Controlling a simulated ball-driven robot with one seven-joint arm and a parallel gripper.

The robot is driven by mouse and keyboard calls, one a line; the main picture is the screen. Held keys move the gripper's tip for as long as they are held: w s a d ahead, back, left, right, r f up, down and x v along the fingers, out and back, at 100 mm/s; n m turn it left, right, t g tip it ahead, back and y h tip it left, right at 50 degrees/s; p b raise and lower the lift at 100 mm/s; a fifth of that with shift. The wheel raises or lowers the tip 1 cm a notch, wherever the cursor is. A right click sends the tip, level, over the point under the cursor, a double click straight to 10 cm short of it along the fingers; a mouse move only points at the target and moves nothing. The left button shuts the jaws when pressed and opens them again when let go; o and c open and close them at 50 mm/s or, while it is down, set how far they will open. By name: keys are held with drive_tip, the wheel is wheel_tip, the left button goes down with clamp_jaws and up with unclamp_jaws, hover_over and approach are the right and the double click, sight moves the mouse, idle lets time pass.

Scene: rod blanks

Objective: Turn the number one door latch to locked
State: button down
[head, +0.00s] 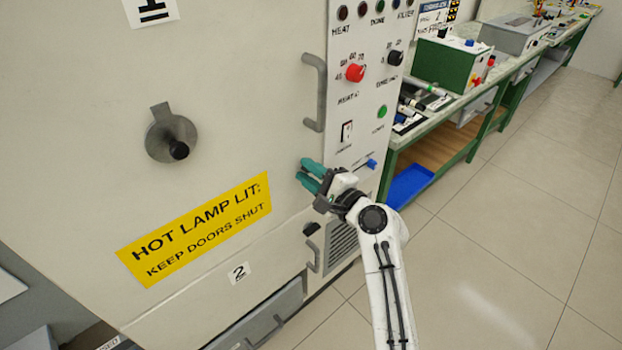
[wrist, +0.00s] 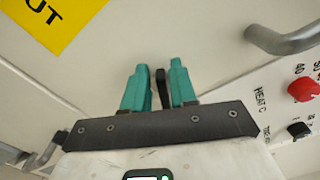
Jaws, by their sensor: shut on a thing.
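My gripper (head: 304,172) is at the right edge of the large cream door (head: 230,95), below its grey handle (head: 313,92). In the wrist view, the teal fingers of my gripper (wrist: 157,78) stand on both sides of a narrow black lever (wrist: 161,90), the number one door latch, and are shut on it. The fingers hide this latch in the head view. Its locked and unlocked marks do not show, so I cannot tell its setting. A number one label (head: 152,11) is at the top of the door.
A second black latch (head: 311,228) and handle (head: 313,256) belong to the lower door marked 2. The control panel (head: 372,110) with a red knob (head: 355,73) is just right of my gripper. A round lamp cover (head: 171,137) juts from the door. Open floor lies right.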

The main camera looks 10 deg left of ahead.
drive_tip(key=n+b, duration=0.2)
drive_tip(key=f+n+b, duration=0.1)
drive_tip(key=n+b, duration=0.1)
drive_tip(key=shift+s+f+n, duration=0.1)
drive_tip(key=shift+f+n, duration=0.05)
drive_tip(key=shift+n, duration=0.15)
idle(0.5)
drive_tip(key=c, duration=1.2)
unclamp_jaws()
drive_tip(key=v, duration=1)
drive_tip(key=shift+s+d, duration=0.25)
drive_tip(key=shift+d, duration=0.05)
